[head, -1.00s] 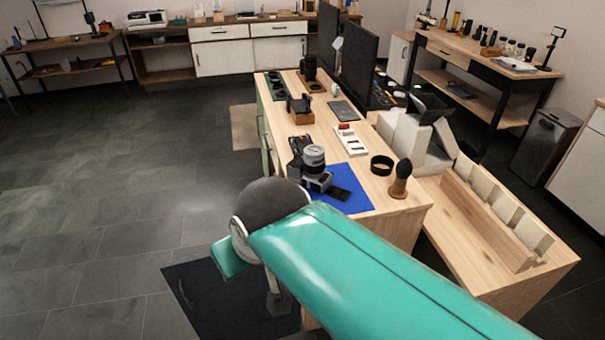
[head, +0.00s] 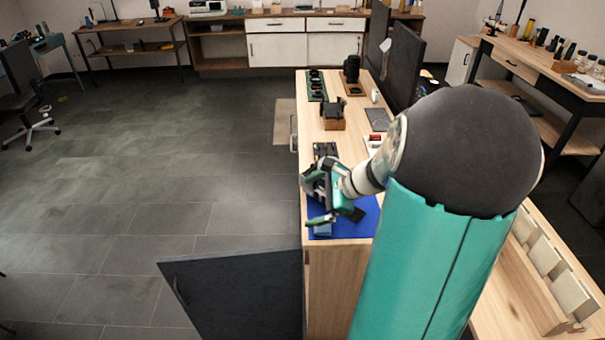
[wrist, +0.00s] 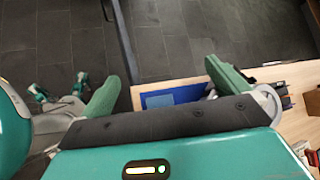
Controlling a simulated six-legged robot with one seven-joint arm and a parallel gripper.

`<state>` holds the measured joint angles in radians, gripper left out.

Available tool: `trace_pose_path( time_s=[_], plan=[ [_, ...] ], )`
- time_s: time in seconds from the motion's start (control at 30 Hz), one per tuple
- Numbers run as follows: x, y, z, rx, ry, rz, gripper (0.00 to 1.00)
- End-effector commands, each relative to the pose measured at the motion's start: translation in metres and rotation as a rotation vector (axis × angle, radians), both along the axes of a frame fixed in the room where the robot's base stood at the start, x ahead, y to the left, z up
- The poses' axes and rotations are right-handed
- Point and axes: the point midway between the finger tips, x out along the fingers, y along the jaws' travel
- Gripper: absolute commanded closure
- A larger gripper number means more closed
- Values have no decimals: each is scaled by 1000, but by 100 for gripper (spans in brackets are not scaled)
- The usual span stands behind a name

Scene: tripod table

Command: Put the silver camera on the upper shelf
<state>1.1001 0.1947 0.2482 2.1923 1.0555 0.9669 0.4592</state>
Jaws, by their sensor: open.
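My gripper (head: 322,197) is open, near the front end of the wooden workbench (head: 340,255) and in front of the blue mat (head: 364,222) in the head view. The wrist view shows its two green fingers (wrist: 165,88) wide apart, with floor and the mat's edge (wrist: 190,94) between them. The silver camera is not clearly visible now; my gripper covers the place where it stood on the mat. A pale sliver beside the right finger in the wrist view may be part of it. The upper shelf cannot be made out.
A dark cabinet door (head: 235,295) stands open at the bench's front end. A wooden stand with a dark item (head: 333,112), a grey tablet (head: 378,119) and a black camera (head: 351,68) lie farther back. The floor left of the bench is clear.

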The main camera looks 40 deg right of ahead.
Motion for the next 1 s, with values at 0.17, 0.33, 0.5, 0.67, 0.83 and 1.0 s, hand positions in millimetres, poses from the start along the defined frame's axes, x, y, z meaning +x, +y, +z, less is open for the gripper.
trace_pose_path(
  time_s=[0.17,0.33,0.5,0.67,0.83,1.0],
  plan=[
    [-14,-87,-30,289,-50,-372,0],
    [-32,-143,-47,471,-109,-599,0],
    [-34,-162,-55,536,-134,-676,0],
    [-10,-158,-65,538,-133,-674,0],
    [21,-154,-78,536,-132,-672,0],
    [39,-153,-85,534,-133,-673,0]
  ],
)
